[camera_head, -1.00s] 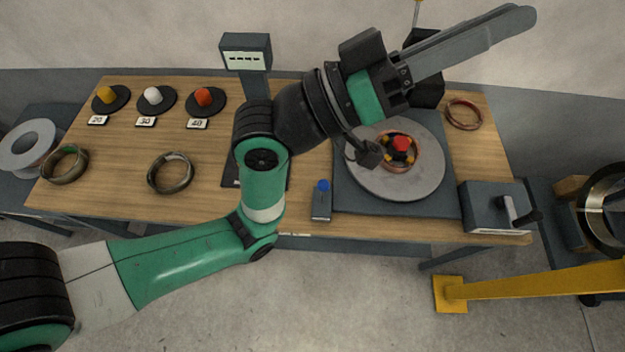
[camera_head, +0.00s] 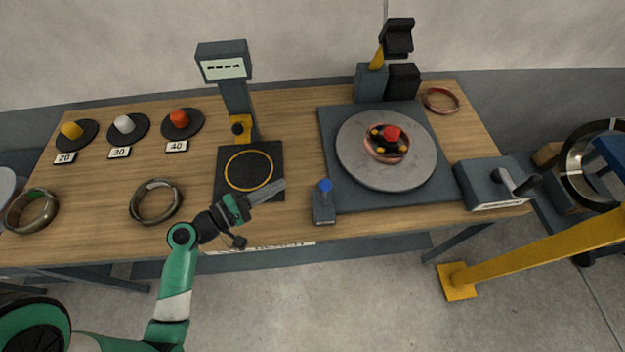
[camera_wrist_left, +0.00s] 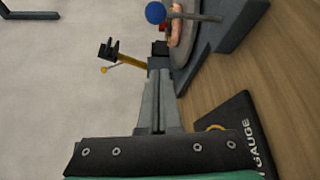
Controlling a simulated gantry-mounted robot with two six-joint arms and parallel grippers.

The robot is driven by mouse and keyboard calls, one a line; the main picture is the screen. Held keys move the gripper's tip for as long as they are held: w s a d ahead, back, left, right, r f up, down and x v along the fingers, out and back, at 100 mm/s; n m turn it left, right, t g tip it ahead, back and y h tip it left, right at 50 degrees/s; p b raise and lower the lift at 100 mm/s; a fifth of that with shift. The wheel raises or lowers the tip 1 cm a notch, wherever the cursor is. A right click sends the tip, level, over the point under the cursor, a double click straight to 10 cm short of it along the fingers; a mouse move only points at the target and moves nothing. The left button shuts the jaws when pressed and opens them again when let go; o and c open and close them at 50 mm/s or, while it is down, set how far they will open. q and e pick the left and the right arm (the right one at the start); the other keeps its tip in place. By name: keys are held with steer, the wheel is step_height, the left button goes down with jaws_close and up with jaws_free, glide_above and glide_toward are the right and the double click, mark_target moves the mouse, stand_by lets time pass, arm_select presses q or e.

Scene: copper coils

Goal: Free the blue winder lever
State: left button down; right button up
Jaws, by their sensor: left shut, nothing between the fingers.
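The blue winder lever (camera_head: 325,185) has a round blue knob and stands on a small grey box (camera_head: 323,212) at the front left of the winder. In the left wrist view its knob (camera_wrist_left: 155,12) and grey stem show at the top, beyond the fingertips. My left gripper (camera_head: 281,186) is shut and empty, left of the lever and apart from it. In the left wrist view the closed fingers (camera_wrist_left: 159,68) point toward the knob side. The winder's grey disc (camera_head: 365,175) carries a copper coil (camera_head: 372,151) around a red-topped hub (camera_head: 391,133).
The gauge pad (camera_head: 225,190) with its display post (camera_head: 225,65) lies behind my left gripper. Dark rings (camera_head: 157,222) and coloured pegs on discs occupy the table's left side. A crank box (camera_head: 487,188) stands right of the winder. A copper ring (camera_head: 455,107) lies at the back right.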

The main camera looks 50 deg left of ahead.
mark_target(324, 194)
arm_select(q)
steer(key=shift+w, duration=0.1)
steer(key=w+d, duration=0.4)
steer(key=w, duration=0.4)
steer(key=shift+w, duration=0.2)
steer(key=shift+d+f, duration=0.15)
steer(key=shift+d, duration=0.05)
